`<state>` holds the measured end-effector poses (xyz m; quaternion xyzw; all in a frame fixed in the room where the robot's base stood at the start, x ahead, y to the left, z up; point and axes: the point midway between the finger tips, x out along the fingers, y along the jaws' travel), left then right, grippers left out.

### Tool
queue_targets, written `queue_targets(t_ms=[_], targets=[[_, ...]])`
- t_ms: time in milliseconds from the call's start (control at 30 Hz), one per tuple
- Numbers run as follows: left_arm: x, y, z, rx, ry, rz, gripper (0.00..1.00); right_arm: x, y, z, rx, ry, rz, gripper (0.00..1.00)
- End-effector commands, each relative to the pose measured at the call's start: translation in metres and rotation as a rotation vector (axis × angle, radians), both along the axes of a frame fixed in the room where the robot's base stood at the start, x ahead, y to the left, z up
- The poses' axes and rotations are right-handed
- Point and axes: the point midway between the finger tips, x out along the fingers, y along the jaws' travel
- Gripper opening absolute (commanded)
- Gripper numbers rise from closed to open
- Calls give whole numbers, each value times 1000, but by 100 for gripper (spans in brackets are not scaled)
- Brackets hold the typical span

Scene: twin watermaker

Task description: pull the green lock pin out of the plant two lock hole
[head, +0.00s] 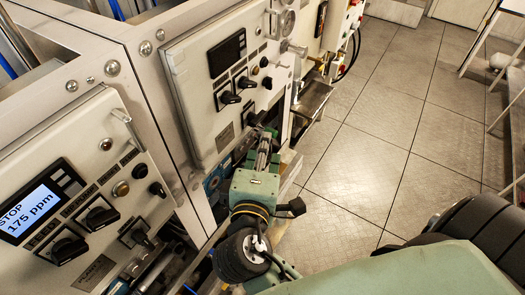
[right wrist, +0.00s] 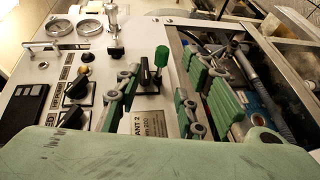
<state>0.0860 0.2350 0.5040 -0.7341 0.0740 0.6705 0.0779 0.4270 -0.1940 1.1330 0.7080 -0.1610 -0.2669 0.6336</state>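In the right wrist view the green lock pin (right wrist: 161,56) stands upright from the light panel, beside a black rotary knob (right wrist: 148,78) and above the "ANT 2" plate (right wrist: 148,127). Its lower end and the lock hole cannot be made out. My right gripper (right wrist: 160,82) is open, with its green-padded fingers apart, one on each side in the picture, and the pin in the gap between them. I see no contact with the pin. In the head view my right gripper (head: 264,142) reaches to the lower edge of the far panel; the pin is not discernible there. My left gripper is not in view.
The far panel (head: 195,75) carries knobs, a dark display and gauges. The near panel (head: 125,165) has a lit display (head: 30,212) reading "STOP 175 ppm". Pipes and hoses (right wrist: 245,75) lie right of the panel edge in the wrist view. Tiled floor (head: 385,130) on the right is clear.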

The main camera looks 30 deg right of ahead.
Motion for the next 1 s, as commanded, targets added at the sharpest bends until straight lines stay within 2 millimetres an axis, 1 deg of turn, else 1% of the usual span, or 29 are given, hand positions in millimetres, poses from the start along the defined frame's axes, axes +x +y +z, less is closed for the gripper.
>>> queue_targets(t_ms=[300,500,633,867,1000], targets=[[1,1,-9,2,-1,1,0,38,-27,-9,-2,-3,0,36],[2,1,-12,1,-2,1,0,55,-38,-13,-1,-2,1,36],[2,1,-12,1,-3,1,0,59,-41,-13,0,-1,1,36],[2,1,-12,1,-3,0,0,59,-41,-13,0,0,2,36],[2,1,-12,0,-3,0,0,59,-41,-13,0,0,2,24]])
